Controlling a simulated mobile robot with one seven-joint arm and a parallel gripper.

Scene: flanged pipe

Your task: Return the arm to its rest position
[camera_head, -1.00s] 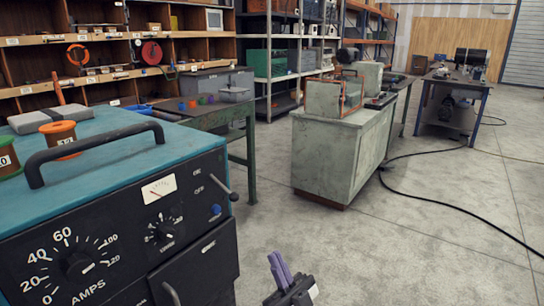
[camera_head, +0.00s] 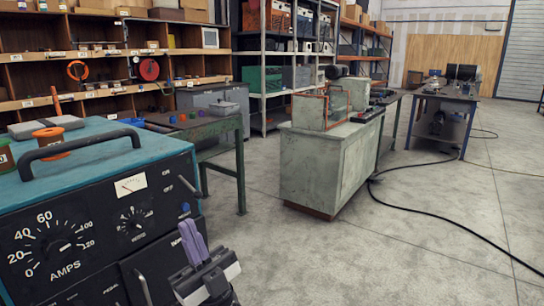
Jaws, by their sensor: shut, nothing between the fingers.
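My gripper (camera_head: 193,243) shows at the bottom of the head view, left of centre. Its two purple fingers point up and are closed together with nothing between them. The dark gripper body and wrist below it run out of the bottom edge. In the picture it overlaps the right front edge of the black-fronted welding machine (camera_head: 120,215); I cannot tell the gap between them. The rest of my arm is out of view.
A green workbench (camera_head: 222,128) stands behind the welder. A pale green cabinet (camera_head: 318,165) stands mid-floor, with a black cable (camera_head: 425,212) on the floor to its right. A dark table (camera_head: 445,92) is farther back. The concrete floor (camera_head: 330,260) in front is clear.

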